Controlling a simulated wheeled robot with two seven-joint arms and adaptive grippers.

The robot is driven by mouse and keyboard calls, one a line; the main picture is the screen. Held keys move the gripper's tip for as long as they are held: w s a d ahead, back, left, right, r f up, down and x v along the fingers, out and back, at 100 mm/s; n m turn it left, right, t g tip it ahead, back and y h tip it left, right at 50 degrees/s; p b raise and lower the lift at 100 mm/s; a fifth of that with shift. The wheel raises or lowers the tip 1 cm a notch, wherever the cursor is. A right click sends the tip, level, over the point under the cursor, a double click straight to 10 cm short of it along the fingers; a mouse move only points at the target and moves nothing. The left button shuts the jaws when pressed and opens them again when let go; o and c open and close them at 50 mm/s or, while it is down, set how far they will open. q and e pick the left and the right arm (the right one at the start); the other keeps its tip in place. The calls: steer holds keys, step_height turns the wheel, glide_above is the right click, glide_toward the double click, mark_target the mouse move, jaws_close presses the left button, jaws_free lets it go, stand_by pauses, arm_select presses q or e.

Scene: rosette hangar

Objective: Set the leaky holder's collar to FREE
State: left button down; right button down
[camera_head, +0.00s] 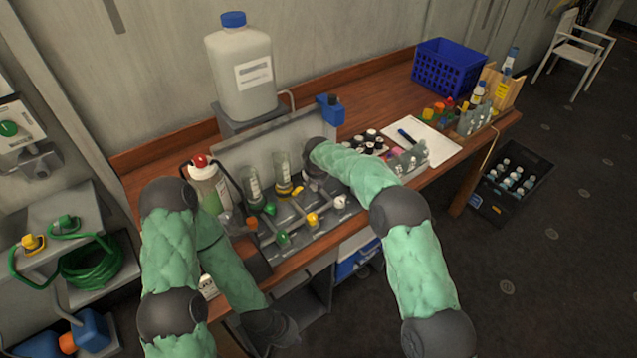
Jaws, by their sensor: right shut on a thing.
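A grey rig (322,218) stands on the bench with upright clear holders at its back. One holder (252,185) stands at the left, and another (283,172) with a yellow band stands right of it. Which holder leaks, and any collar marking, I cannot tell. My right gripper (314,172) is at the rig's back, right of the yellow-banded holder. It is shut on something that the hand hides. My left gripper (278,332) hangs low in front of the bench, away from the holders. Its fingers are too dark to read.
Green, yellow, orange and white knobs (312,219) sit on the rig's front. A large jug (240,75) stands behind, and a red-capped bottle (207,183) at left. A blue basket (449,67) and clipboard (424,142) lie right. A black crate (510,182) is on the floor.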

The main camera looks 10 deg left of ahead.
steer(key=shift+w+a+r, duration=0.1)
steer(key=shift+w+r, duration=0.2)
steer(key=shift+r, duration=0.15)
steer(key=c, duration=1.3)
jaws_free()
steer(key=o, duration=0.3)
steer(key=shift+a, duration=0.1)
steer(key=shift+f, duration=0.25)
steer(key=shift+s, duration=0.1)
steer(key=v, duration=1.2)
steer(key=shift+s+f, duration=0.1)
